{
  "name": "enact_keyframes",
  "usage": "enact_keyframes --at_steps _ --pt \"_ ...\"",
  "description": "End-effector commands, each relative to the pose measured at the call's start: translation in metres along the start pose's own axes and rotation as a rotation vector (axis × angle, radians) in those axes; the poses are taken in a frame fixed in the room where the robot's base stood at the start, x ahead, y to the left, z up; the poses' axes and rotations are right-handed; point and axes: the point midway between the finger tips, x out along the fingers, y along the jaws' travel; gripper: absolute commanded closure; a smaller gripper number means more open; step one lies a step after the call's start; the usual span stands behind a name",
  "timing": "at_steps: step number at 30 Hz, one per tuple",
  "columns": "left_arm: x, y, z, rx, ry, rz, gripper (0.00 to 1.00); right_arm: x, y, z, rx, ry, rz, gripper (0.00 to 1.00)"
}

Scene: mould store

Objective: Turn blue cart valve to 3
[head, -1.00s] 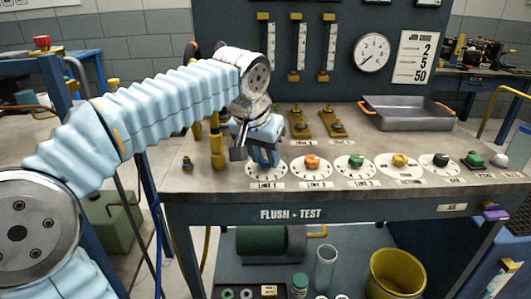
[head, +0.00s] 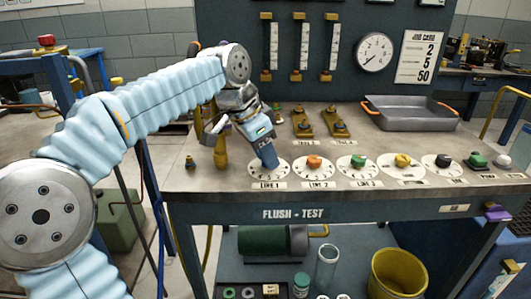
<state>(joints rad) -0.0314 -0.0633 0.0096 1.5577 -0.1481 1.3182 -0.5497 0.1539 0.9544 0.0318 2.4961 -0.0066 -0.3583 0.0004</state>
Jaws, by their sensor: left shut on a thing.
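The LINE 1 dial (head: 255,172) is a white disc with marks at the left of a row of valves on the bench front. My left gripper (head: 268,160) points down onto the middle of this dial, tilted, and is shut on the valve knob there. The fingers cover the knob, so its colour, its pointer and the number it points to cannot be read. My right gripper is not in view.
An orange knob (head: 314,162), a green knob (head: 358,161) and a yellow knob (head: 402,160) stand on dials to the right. A brass fitting (head: 220,152) stands close left of the gripper. A grey tray (head: 410,113) lies behind. The job card (head: 417,57) reads 2, 5, 50.

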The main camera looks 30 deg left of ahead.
Motion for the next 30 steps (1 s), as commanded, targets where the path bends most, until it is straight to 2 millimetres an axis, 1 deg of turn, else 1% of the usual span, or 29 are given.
enact_keyframes --at_steps 12,13,17,18,26,29,30 --pt "0.0 -0.001 0.0 0.005 -0.001 0.001 0.96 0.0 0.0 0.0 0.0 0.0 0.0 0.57" --pt "0.0 -0.001 0.0 0.005 -0.001 0.001 0.62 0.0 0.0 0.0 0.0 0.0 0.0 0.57" --pt "0.0 0.0 0.0 0.005 -0.001 0.001 0.42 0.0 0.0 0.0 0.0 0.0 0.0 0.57" --pt "0.0 0.0 0.0 0.005 -0.001 0.002 0.4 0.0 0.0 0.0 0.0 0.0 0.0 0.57" --pt "-0.001 0.0 0.0 0.005 0.0 0.002 0.4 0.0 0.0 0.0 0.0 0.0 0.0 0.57" --pt "-0.008 0.0 0.0 0.005 0.001 0.001 0.4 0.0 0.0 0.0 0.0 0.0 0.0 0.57" --pt "-0.013 -0.001 0.0 0.005 0.002 0.0 0.4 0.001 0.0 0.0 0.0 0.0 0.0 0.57"
